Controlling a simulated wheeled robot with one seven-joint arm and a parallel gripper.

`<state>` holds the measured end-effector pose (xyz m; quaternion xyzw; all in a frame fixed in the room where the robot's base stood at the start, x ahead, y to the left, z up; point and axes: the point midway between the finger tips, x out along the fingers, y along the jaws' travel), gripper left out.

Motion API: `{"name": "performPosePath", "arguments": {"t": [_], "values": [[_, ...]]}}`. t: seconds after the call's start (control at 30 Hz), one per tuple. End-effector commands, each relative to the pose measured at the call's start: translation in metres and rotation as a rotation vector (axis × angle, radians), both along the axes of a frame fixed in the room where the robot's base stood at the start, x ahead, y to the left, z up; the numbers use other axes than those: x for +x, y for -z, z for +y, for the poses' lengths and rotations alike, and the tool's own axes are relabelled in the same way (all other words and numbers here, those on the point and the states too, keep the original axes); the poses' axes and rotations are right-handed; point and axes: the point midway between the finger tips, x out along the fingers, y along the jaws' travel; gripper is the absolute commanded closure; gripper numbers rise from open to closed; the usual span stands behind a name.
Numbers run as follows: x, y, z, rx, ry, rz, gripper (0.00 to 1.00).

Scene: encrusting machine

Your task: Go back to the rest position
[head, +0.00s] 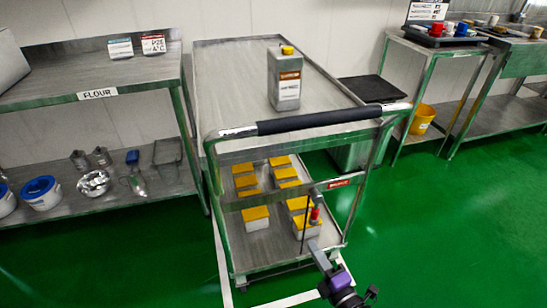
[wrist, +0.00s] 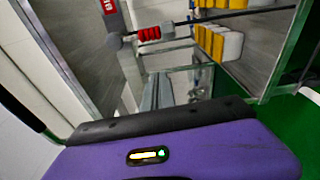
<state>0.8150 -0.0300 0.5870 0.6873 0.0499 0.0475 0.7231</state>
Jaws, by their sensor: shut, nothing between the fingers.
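My gripper (head: 313,243) reaches up from the bottom of the head view, beyond my purple wrist. It is shut and empty, and it overlaps the lower front of the metal trolley (head: 230,72) in that view. I cannot tell how far it is from the lower shelf or whether it touches anything. In the wrist view my purple housing fills the bottom, and the trolley's metal surfaces lie beyond it.
White tubs with yellow lids (head: 257,222) stand on the trolley's lower shelf. A red ribbed part (head: 315,214) is near my gripper. A can with a yellow cap (head: 285,78) stands on top. Steel tables flank the trolley; green floor is clear at right.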

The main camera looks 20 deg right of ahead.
Motion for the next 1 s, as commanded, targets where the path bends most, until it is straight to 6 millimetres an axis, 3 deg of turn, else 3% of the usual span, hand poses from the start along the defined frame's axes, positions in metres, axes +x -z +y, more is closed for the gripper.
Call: {"name": "performPosePath", "arguments": {"t": [0.2,0.3,0.37,0.67,1.0], "values": [[0.001,-0.001,-0.003,0.071,0.011,0.009,1.0],[0.005,-0.029,-0.007,0.215,0.033,-0.025,1.0],[-0.005,-0.044,-0.009,0.326,0.042,-0.038,1.0],[-0.095,-0.08,-0.004,0.797,0.068,-0.005,1.0],[-0.223,-0.124,0.013,1.321,0.135,0.121,1.0]]}}
